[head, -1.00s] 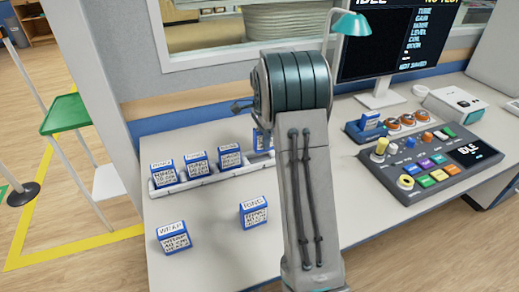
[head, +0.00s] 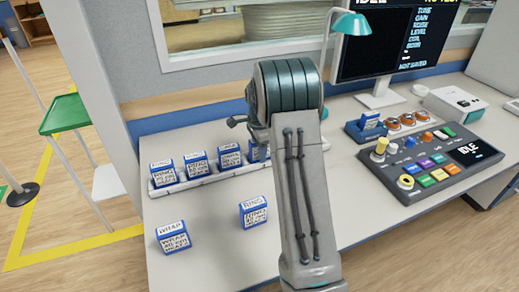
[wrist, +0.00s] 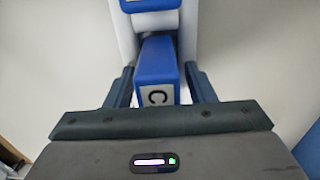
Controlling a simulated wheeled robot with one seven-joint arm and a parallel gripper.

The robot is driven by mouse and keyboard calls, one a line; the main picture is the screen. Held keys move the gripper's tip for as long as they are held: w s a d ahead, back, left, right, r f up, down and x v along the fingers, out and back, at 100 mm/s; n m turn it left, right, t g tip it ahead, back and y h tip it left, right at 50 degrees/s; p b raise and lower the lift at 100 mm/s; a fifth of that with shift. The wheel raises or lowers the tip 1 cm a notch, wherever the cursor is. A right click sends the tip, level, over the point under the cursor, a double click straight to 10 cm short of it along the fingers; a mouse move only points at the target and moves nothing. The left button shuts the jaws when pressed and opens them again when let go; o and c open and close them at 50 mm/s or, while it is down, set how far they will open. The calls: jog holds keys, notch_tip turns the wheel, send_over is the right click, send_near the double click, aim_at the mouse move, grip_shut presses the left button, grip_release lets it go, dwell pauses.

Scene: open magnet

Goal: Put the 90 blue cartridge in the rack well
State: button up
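In the wrist view a blue cartridge (wrist: 157,60) with a black C on a white face stands between the two dark fingers of my gripper (wrist: 159,75). In the head view this appears to be the rightmost cartridge (head: 257,153) at the white rack (head: 212,180), partly hidden by my arm. Whether it is fully seated is not clear. Three more blue cartridges stand in the rack to its left. I cannot read a 90 on any label.
Two blue cartridges stand loose on the table, one marked WRAP (head: 173,238) and one marked RING (head: 253,212). A control panel (head: 430,170), a blue holder with a cartridge (head: 370,122) and a monitor stand at the right. The table front between is clear.

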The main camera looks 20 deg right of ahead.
notch_tip(320, 180, up, 11)
jog(key=shift+r+p, duration=0.1)
jog(key=shift+p, duration=0.35)
jog(key=shift+s+r, duration=0.1)
jog(key=shift+r, duration=0.5)
jog(key=s+a+r+n+t, duration=0.1)
jog(key=s+a+n, duration=0.25)
jog(key=s, duration=0.35)
jog(key=s+a+r+n, duration=0.2)
jog(key=s+a+n, duration=0.1)
jog(key=s+n, duration=0.3)
jog(key=s+a+r+n+t, duration=0.1)
jog(key=s+a+n, duration=0.25)
jog(key=s, duration=0.45)
jog(key=s+a+f+n, duration=0.2)
jog(key=s+n, duration=0.3)
jog(key=s, duration=0.5)
jog(key=shift+a+f, duration=0.25)
jog(key=shift+f, duration=0.35)
